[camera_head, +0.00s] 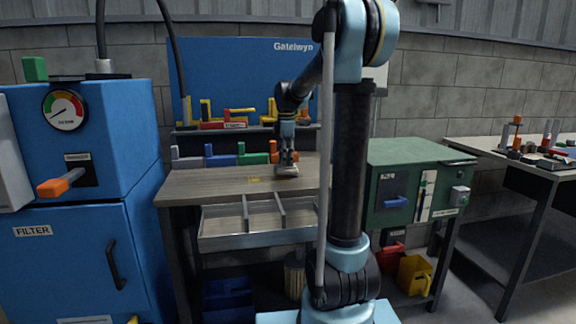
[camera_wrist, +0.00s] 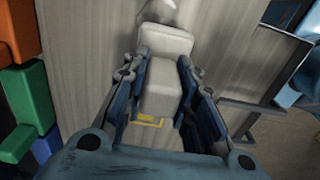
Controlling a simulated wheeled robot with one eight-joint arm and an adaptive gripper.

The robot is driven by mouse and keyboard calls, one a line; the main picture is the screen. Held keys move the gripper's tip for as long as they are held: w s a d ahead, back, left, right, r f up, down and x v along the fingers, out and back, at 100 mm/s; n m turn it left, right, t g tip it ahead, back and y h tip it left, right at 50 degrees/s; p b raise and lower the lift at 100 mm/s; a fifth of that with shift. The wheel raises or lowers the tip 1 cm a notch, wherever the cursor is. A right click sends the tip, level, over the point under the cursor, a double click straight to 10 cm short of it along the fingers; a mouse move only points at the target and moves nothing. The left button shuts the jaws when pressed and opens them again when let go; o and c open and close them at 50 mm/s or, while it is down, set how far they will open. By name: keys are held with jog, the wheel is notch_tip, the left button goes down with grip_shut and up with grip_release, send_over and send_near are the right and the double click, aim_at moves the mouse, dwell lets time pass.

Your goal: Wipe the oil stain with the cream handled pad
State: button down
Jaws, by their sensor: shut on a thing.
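The cream handled pad (camera_head: 286,171) is at the wooden workbench (camera_head: 205,186), towards its back right. My gripper (camera_head: 287,156) points down and is shut on the pad's handle. In the wrist view the cream block-shaped handle (camera_wrist: 160,90) sits between the two blue fingers of my gripper (camera_wrist: 165,100). A wider cream part (camera_wrist: 166,40) of the pad shows beyond it. I cannot tell whether the pad touches the bench top. I cannot make out the oil stain in either view.
Coloured blocks (camera_head: 221,159) line the bench's back edge. A divided drawer (camera_head: 250,222) is open below the front. A green cabinet (camera_head: 410,190) stands right. The bench's left part is clear.

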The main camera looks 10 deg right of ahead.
aim_at(287, 150)
jog(key=shift+d+r, duration=0.1)
jog(key=shift+r, duration=2.85)
jog(key=shift+s, duration=0.1)
